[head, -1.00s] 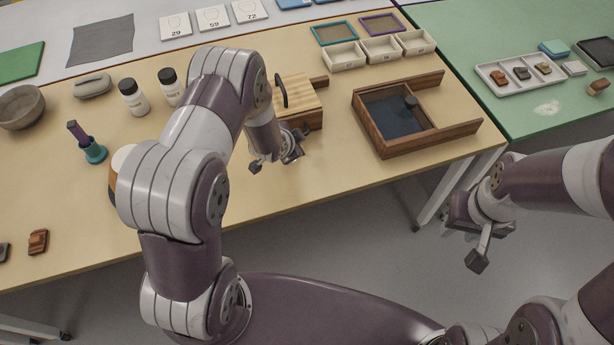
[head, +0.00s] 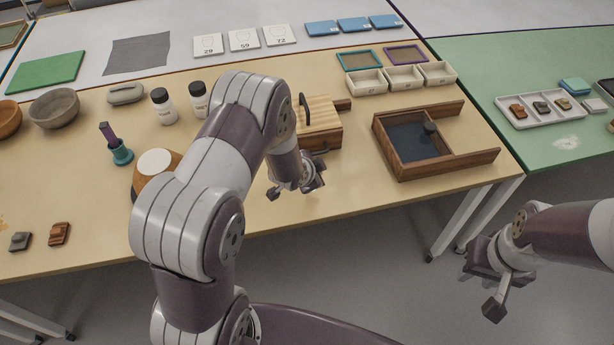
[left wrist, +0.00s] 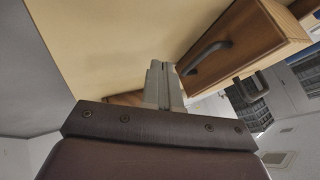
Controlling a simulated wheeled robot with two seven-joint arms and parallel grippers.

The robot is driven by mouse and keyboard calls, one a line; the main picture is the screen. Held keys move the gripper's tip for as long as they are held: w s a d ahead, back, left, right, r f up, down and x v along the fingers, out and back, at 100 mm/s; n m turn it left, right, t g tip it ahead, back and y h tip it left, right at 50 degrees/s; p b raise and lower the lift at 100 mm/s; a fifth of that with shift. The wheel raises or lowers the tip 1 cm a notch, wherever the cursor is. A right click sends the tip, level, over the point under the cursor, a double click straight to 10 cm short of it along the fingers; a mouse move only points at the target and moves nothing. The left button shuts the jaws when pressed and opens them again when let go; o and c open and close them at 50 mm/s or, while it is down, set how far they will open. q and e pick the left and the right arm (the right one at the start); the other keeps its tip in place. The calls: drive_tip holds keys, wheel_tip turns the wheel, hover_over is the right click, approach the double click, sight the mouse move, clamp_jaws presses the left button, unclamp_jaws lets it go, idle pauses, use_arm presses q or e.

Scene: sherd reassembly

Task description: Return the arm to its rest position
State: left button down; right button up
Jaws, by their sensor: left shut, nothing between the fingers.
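My left arm reaches in across the middle of the head view. Its gripper (head: 274,193) hangs by the table's front edge, just left of and in front of a wooden box with a drawer (head: 322,140). In the left wrist view the left fingers (left wrist: 163,85) are together with nothing between them; the drawer front and its dark handle (left wrist: 208,55) are close to their right. My right gripper (head: 494,308) is at the lower right, over the floor in front of the table. Its fingers look together, and no object shows at them.
The wooden table (head: 230,212) holds an open wooden tray (head: 463,157), white bins (head: 405,78), bottles (head: 163,107), bowls (head: 55,108) and a round white-topped object (head: 158,162) behind my left arm. Two small sherd-like pieces (head: 59,233) lie front left. Floor in front is clear.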

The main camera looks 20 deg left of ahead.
use_arm(q)
drive_tip(key=s+a+r+n+g+y+p, duration=0.1)
drive_tip(key=s+r+n+g, duration=0.25)
drive_tip(key=s, duration=0.45)
drive_tip(key=s+a+r+n+g, duration=0.1)
drive_tip(key=s+r+n+g, duration=0.2)
drive_tip(key=s, duration=0.4)
drive_tip(key=s+d+r+n+p, duration=0.1)
drive_tip(key=s+d+r+n, duration=0.1)
drive_tip(key=s+r, duration=0.4)
wheel_tip(320, 180, up, 5)
drive_tip(key=shift+s+d+f+n+p, duration=0.1)
drive_tip(key=shift+s+d+n+p, duration=0.3)
drive_tip(key=shift+n, duration=0.15)
